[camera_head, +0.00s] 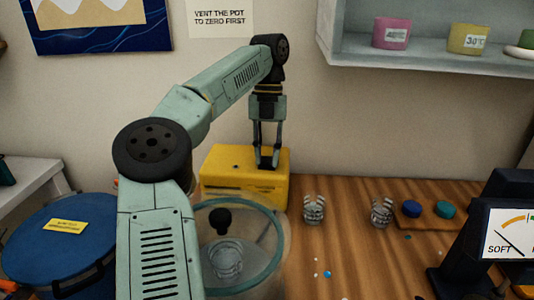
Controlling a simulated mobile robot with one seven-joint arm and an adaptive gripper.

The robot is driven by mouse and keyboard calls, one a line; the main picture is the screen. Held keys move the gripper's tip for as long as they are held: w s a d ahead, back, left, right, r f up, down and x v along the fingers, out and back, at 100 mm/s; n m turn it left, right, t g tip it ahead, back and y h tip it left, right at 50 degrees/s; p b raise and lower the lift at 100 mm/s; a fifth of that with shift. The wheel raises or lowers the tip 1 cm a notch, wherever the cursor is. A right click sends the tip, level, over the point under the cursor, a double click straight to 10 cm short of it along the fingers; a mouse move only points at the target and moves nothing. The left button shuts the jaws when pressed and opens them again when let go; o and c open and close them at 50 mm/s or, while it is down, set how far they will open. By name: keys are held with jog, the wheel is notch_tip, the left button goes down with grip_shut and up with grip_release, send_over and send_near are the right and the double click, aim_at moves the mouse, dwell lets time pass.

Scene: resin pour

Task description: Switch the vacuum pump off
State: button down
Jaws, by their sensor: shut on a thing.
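The vacuum pump seems to be the yellow box (222,184) at the back of the wooden bench, against the wall. My gripper (266,163) points straight down at the right part of its top. Its fingers are close together at the tips, shut on a small part there that they mostly hide. This looks like the pump's switch, but its position cannot be read. In front of the pump stands a clear round pot (276,262) with a black knob (220,221) and a clear cup inside. My arm hides the pot's left side.
A wall sign (221,17) reads "VENT THE POT TO ZERO FIRST". Two clear cups (313,210) (381,212) and a board with blue and teal discs (445,210) stand right. A dial device (506,234) is far right, a blue drum (40,240) left, a shelf (420,56) above.

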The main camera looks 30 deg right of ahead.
jog(key=c, duration=1.4)
grip_release()
jog(key=shift+o, duration=0.2)
jog(key=shift+f, duration=0.1)
